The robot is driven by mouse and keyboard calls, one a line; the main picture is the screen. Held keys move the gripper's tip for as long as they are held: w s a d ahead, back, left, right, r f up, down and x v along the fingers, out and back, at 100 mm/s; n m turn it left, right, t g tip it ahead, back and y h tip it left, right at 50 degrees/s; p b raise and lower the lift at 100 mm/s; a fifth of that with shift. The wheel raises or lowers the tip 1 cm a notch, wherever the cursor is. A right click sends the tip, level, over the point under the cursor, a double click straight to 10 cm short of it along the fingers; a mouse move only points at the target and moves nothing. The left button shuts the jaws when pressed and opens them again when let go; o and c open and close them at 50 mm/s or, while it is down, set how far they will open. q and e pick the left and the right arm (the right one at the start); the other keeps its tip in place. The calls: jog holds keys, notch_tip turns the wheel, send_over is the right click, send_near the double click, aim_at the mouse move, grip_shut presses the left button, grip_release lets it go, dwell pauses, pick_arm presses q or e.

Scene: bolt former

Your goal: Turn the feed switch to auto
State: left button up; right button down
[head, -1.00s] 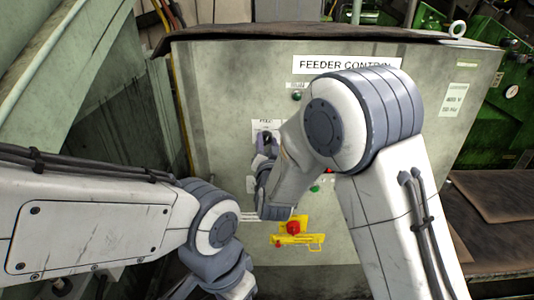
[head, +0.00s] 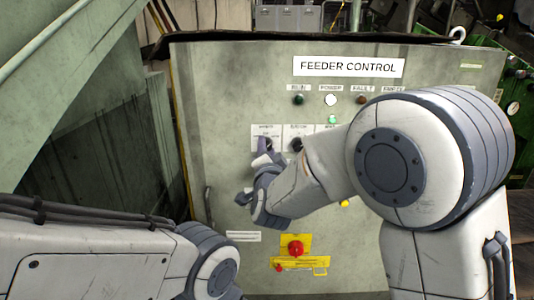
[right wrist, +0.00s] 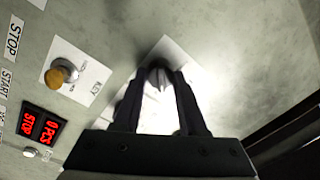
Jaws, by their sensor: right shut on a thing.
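The feeder control panel (head: 225,90) is a grey-green upright box face. A dark switch knob (head: 268,143) sits on the leftmost white plate (head: 258,131) of the switch row; its lettering is too small to read surely. My right gripper (head: 264,152) is at this knob. In the right wrist view, the two dark fingers of my right gripper (right wrist: 160,88) are shut on the grey knob (right wrist: 159,76), one on each side. Which mark the knob points to cannot be told. My left arm shows at the lower left, but its gripper is out of view.
A second dark switch (head: 297,144) is just right. A red emergency button (head: 295,248) on yellow is below. Lamps (head: 330,100) line the top. The right wrist view shows a yellow-tipped key switch (right wrist: 55,76) and red display (right wrist: 40,125). My right forearm hides the panel's middle.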

jog(key=shift+c, duration=2.3)
grip_release()
jog(key=s+b, duration=0.1)
jog(key=s, duration=0.9)
jog(key=shift+s+d+f, duration=0.2)
jog(key=shift+s+d, duration=0.05)
